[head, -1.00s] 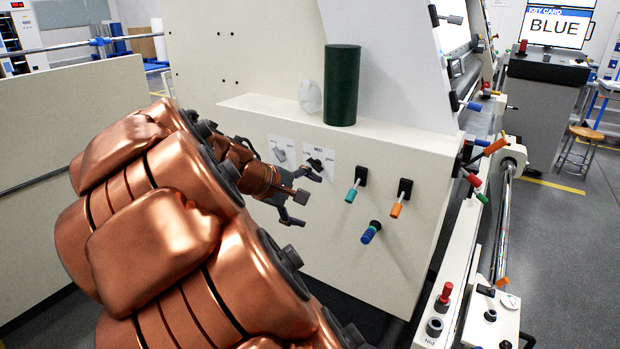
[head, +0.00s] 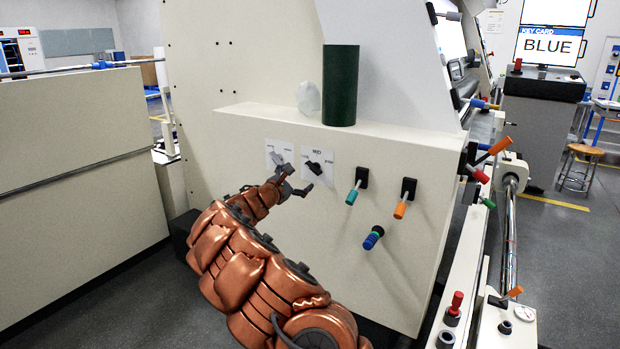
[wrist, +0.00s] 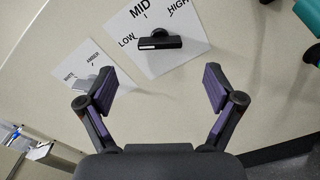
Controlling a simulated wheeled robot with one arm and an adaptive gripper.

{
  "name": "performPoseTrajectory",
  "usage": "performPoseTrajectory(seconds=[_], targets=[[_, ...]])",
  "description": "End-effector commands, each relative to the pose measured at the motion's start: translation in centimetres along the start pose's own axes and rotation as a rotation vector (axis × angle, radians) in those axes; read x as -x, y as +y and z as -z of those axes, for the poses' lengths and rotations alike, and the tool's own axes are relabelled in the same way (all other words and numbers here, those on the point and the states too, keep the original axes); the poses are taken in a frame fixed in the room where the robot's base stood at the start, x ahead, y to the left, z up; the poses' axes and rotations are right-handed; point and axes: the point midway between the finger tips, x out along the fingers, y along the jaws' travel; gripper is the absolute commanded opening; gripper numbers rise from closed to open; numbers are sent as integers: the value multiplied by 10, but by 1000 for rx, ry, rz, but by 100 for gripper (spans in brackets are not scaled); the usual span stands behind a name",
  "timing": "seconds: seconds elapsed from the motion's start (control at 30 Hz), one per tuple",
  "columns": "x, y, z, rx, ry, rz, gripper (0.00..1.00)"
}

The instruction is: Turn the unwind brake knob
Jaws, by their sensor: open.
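A black bar-shaped knob (wrist: 158,42) sits on a white plate marked LOW, MID and HIGH. Its bar lies nearly level in the wrist view. It also shows in the head view (head: 315,169) on the cream panel. A grey knob (wrist: 95,83) on a plate marked WHITE and AMBER is to its left, partly behind my left finger. My gripper (wrist: 161,86) is open and empty. Its fingers are spread below the black knob in the wrist view, apart from it. In the head view my gripper (head: 294,184) is just below the two knob plates.
Teal (head: 354,191) and orange (head: 402,204) levers and a blue-ended handle (head: 373,237) stick out of the panel to the right. A dark green cylinder (head: 341,86) and a pale translucent object (head: 308,98) stand on the ledge above. A screen (head: 549,47) reads KEY CARD BLUE.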

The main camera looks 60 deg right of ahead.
Motion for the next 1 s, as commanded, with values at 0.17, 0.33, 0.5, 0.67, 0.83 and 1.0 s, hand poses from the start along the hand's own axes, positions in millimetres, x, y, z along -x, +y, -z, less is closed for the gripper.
performPoseTrajectory(seconds=[0.17,0.33,0.5,0.67,0.83,1.0], targets=[[-8,0,6,12,5,-8,92],[-25,-2,6,11,6,-5,92],[-44,-1,6,9,5,-5,92],[-60,0,7,9,7,-6,92],[-72,0,6,9,6,-7,92],[-78,0,5,10,4,-7,92]])
